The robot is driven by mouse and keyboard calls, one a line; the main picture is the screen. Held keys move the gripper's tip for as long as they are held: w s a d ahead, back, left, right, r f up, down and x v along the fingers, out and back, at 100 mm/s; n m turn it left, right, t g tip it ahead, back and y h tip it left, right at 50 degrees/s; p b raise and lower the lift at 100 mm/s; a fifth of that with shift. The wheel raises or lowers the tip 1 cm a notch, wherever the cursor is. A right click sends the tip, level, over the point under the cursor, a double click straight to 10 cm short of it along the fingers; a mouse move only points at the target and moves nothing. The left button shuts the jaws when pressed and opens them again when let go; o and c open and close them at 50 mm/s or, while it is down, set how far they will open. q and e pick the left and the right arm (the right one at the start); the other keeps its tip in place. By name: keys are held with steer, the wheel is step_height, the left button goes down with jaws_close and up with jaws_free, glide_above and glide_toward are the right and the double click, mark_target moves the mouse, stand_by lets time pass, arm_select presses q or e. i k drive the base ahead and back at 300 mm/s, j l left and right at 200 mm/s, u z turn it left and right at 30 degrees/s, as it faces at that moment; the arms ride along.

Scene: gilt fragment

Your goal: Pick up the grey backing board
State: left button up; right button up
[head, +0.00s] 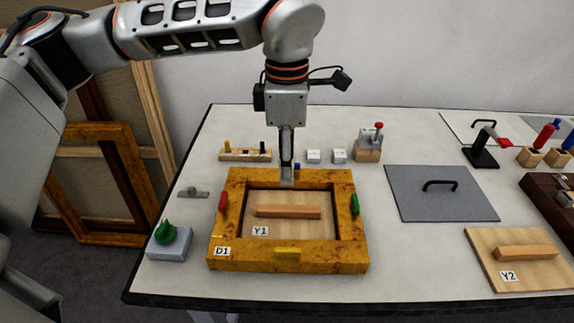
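The grey backing board (467,205) lies flat on the right half of the table, with a black handle (440,185) standing up from its middle. My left gripper (287,178) points down over the back rail of the gilt frame labelled D1 (225,210), well to the left of the grey board. Its fingers overlap in this view, so I cannot tell whether they are open or shut. No held object shows at the fingertips. They partly hide a blue piece on the back rail. My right gripper is not in view.
A wooden panel Y1 (290,230) sits inside the frame. A wooden panel Y2 (485,270) lies in front of the grey board. A black stand (481,155) and a small clamp-like device (368,145) stand behind it. Bare table separates frame and board.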

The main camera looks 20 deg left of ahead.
mark_target(422, 193)
steer(key=k, duration=1)
